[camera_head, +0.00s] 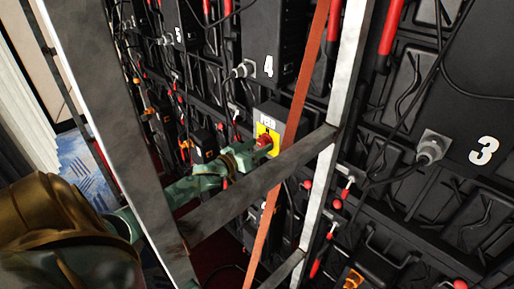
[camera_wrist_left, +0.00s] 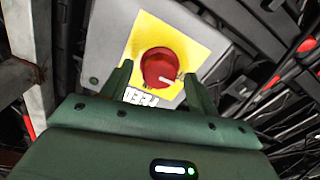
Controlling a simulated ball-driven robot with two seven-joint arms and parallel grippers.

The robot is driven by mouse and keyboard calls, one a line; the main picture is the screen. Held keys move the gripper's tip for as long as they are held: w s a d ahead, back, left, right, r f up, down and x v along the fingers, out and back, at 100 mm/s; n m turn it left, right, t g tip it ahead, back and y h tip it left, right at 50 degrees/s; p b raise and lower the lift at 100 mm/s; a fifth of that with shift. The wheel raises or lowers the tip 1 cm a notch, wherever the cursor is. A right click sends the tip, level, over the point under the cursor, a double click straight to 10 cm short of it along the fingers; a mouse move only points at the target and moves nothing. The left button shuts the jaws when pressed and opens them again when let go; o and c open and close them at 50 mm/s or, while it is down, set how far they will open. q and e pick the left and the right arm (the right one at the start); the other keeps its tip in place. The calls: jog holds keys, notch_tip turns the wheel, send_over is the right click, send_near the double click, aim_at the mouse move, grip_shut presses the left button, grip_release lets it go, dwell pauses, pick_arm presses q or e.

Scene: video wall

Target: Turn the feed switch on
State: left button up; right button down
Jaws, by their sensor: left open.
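The feed switch is a red round knob (camera_wrist_left: 160,68) with a pale mark, on a yellow plate on a grey box (camera_wrist_left: 100,45). Part of a label reading FEED shows below the knob in the wrist view. In the head view the switch box (camera_head: 270,118) sits behind a metal frame, its red knob (camera_head: 264,140) partly behind my gripper. My left gripper (camera_wrist_left: 158,82) is open, its two green fingers on either side of the knob. Whether they touch it I cannot tell. In the head view my left gripper (camera_head: 262,148) reaches the box from the left. My right gripper is not in view.
A metal frame with an upright post (camera_head: 345,70), a crossbar (camera_head: 262,190) and a wide left post (camera_head: 110,120) stands close around my left arm. An orange-red strip (camera_head: 300,90) slants past the box. Black panels numbered 4 (camera_head: 275,40) and 3 (camera_head: 465,130) carry cables.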

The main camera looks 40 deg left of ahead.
pick_arm(q)
jog(key=shift+c, duration=1)
jog(key=c, duration=0.8)
